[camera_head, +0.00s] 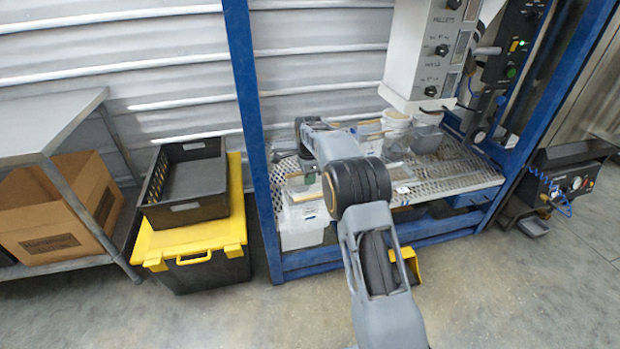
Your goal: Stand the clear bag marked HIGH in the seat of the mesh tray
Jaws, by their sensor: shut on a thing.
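My arm reaches up and away from the bottom of the view to the left part of the blue-framed bench. My gripper (309,168) points down there, small and partly hidden by my own wrist and forearm. It is shut on a pale, clear-looking bag (304,192), whose outline is hard to make out. Any HIGH marking is too small to read. The bag shows over the front left of the perforated deck (455,172); whether it touches anything below is unclear. I cannot pick out the mesh tray for certain among the items behind my arm.
White tubs (396,122) and a grey scoop-like container (426,139) stand under the white hopper box (432,50). Blue posts (250,110) frame the bench. A black crate (186,180) sits on a yellow-lidded bin (195,238) at left.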

